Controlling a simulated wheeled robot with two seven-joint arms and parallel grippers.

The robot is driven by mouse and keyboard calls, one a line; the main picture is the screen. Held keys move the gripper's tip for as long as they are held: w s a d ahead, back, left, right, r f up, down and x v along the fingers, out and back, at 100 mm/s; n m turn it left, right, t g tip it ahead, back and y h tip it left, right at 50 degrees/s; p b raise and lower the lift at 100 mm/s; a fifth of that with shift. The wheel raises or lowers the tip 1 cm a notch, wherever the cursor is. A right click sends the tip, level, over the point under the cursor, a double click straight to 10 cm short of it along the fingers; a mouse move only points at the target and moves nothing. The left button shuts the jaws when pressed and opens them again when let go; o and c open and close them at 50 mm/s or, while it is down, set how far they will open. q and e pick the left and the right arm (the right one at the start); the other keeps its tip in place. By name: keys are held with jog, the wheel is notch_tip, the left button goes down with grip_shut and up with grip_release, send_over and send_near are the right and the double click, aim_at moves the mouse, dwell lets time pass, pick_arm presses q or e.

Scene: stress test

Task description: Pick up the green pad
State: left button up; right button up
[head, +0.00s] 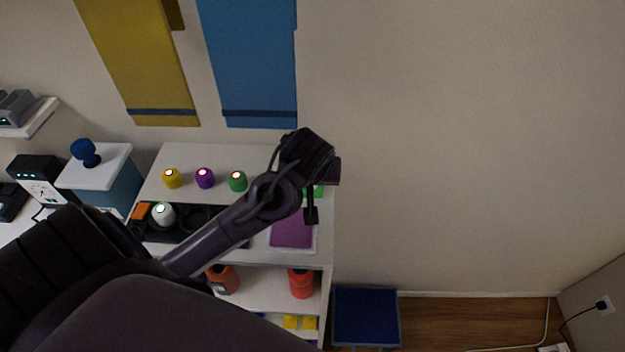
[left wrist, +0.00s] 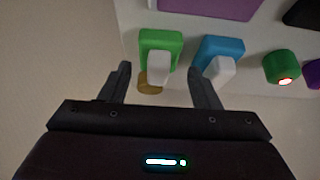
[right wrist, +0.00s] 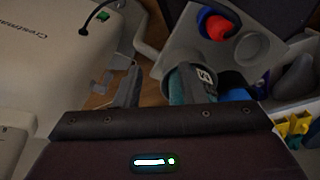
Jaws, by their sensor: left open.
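The green pad (left wrist: 159,46) lies on the white shelf top in the left wrist view, with a pale upright grip on it. In the head view only a bit of the green pad (head: 315,191) shows behind my left gripper (head: 311,214). My left gripper (left wrist: 160,74) is open, its fingertips on either side of the pad's near end in the picture. Nothing is held between them; contact cannot be told. My right gripper (right wrist: 158,74) shows in its own wrist view, open, with floor visible between its fingers.
A blue pad (left wrist: 221,50) with a pale grip sits close beside my left gripper's right finger. A purple mat (head: 290,232), a green knob (head: 238,181) and other knobs share the shelf top. A teal cylinder (right wrist: 205,78) is beside my right gripper.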

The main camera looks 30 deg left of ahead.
pick_arm(q)
jog(key=x, duration=0.4)
jog(key=shift+w+a, duration=0.2)
jog(key=shift+w, duration=0.25)
jog(key=shift+r, duration=0.1)
jog(key=shift+s+d, duration=0.1)
jog(key=shift+c, duration=1)
jog(key=c, duration=0.6)
pick_arm(e)
jog(key=shift+w+a, duration=0.5)
jog(key=shift+w, duration=0.15)
pick_arm(q)
jog(key=shift+o, duration=0.2)
jog(key=shift+r, duration=0.15)
pick_arm(e)
jog(key=shift+s+d, duration=0.1)
jog(key=shift+d, duration=0.05)
